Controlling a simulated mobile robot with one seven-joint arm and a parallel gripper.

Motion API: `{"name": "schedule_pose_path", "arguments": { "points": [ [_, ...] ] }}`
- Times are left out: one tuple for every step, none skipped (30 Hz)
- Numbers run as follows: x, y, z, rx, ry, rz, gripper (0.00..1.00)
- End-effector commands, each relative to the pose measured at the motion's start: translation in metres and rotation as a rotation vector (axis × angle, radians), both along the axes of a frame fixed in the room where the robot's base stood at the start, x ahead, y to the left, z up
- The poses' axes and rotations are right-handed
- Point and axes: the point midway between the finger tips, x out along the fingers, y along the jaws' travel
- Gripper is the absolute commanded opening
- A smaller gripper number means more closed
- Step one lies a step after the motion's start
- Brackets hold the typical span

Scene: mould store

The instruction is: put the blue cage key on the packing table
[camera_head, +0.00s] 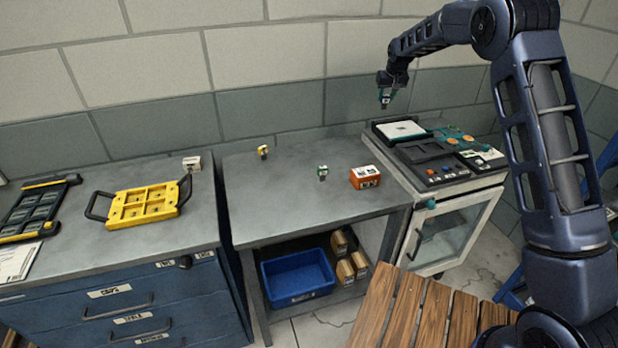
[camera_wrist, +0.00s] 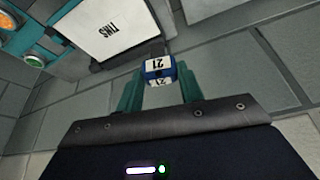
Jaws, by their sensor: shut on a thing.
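My gripper (camera_head: 385,96) is raised in front of the back wall, above the rear of the control bench at the right. In the wrist view its teal fingers (camera_wrist: 160,80) are shut on a small blue block with a white label reading 21, which I take as the blue cage key (camera_wrist: 158,66). In the head view the key is only a tiny shape below the fingers. The grey table (camera_head: 310,205) in the middle, which I take as the packing table, stands left of my gripper. Its name does not show.
On the grey table are a yellow-tagged piece (camera_head: 263,151), a green-tagged piece (camera_head: 322,172) and an orange box (camera_head: 365,177). The control bench (camera_head: 448,195) carries a white plate (camera_head: 401,130). A yellow tray (camera_head: 145,204) sits on the left cabinet. The grey table's front is clear.

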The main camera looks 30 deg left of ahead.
Motion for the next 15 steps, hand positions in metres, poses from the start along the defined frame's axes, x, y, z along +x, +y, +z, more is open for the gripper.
{"name": "schedule_pose_path", "arguments": {
  "points": [
    [-0.012, 0.023, 0.004, 0.0, -0.002, 0.028, 0.15],
    [-0.019, 0.033, 0.006, 0.0, -0.001, 0.041, 0.15],
    [-0.028, 0.048, 0.01, 0.0, -0.001, 0.059, 0.15],
    [-0.035, 0.059, 0.012, 0.0, -0.002, 0.072, 0.15],
    [-0.042, 0.07, 0.015, 0.0, -0.002, 0.086, 0.15],
    [-0.052, 0.083, 0.017, 0.0, -0.002, 0.104, 0.15],
    [-0.059, 0.093, 0.02, 0.0, -0.001, 0.117, 0.15],
    [-0.066, 0.102, 0.022, 0.0, -0.002, 0.127, 0.15],
    [-0.075, 0.114, 0.025, 0.0, -0.002, 0.144, 0.15],
    [-0.081, 0.121, 0.026, 0.0, -0.002, 0.153, 0.15],
    [-0.087, 0.129, 0.028, 0.0, -0.002, 0.163, 0.15],
    [-0.094, 0.137, 0.03, 0.0, -0.002, 0.175, 0.15],
    [-0.099, 0.143, 0.032, 0.0, -0.001, 0.182, 0.15],
    [-0.103, 0.148, 0.033, 0.0, -0.001, 0.189, 0.15],
    [-0.109, 0.154, 0.034, 0.0, -0.001, 0.197, 0.15]
  ]
}}
